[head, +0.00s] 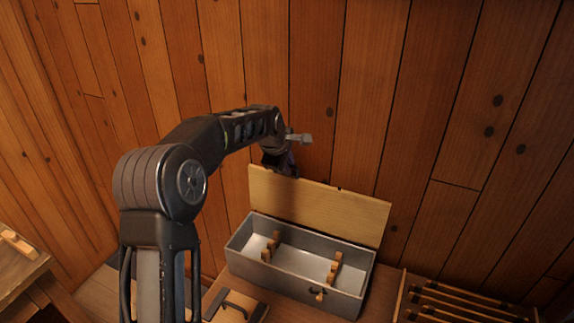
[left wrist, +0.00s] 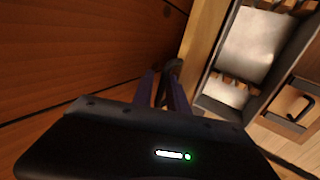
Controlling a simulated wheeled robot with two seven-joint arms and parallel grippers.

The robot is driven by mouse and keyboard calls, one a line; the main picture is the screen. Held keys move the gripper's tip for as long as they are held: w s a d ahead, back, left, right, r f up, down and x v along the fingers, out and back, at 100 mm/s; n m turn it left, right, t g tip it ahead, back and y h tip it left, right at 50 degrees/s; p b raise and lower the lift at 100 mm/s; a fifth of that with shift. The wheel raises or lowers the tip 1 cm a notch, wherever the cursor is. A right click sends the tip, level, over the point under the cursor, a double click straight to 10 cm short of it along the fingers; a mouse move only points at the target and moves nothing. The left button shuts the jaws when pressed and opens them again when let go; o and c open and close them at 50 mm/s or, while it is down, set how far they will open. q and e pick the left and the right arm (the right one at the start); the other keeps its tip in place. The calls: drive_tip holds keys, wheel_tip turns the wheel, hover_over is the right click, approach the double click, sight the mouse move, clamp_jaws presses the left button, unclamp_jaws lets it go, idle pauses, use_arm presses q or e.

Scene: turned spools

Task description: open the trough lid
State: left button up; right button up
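The trough (head: 290,278) is a grey box with a pale interior and notched wooden racks inside. Its tan wooden lid (head: 320,207) stands raised at the back edge, leaning near the wall, so the trough is open. A small latch (head: 318,293) shows on the front wall. My left gripper (head: 290,170) is at the top left edge of the lid, partly behind it. In the left wrist view its dark purple fingers (left wrist: 163,85) are beside the lid's edge (left wrist: 203,40). Whether they touch it or grip anything is unclear. My right gripper is out of view.
A wooden board with a dark handle (head: 237,306) lies in front of the trough at left. A slatted wooden rack (head: 460,302) stands at right. A plank wall (head: 340,90) is close behind the lid. Another wooden table (head: 20,265) is at far left.

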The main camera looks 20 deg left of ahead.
use_arm(q)
drive_tip(key=shift+o, duration=0.4)
drive_tip(key=shift+s+f, duration=0.2)
drive_tip(key=shift+s+r+b, duration=0.25)
drive_tip(key=shift+r+b, duration=0.05)
drive_tip(key=shift+r, duration=0.15)
drive_tip(key=b+v, duration=0.1)
drive_tip(key=v, duration=0.6)
drive_tip(key=shift+w+r+b, duration=0.15)
drive_tip(key=shift+r+b, duration=0.05)
drive_tip(key=shift+b, duration=0.15)
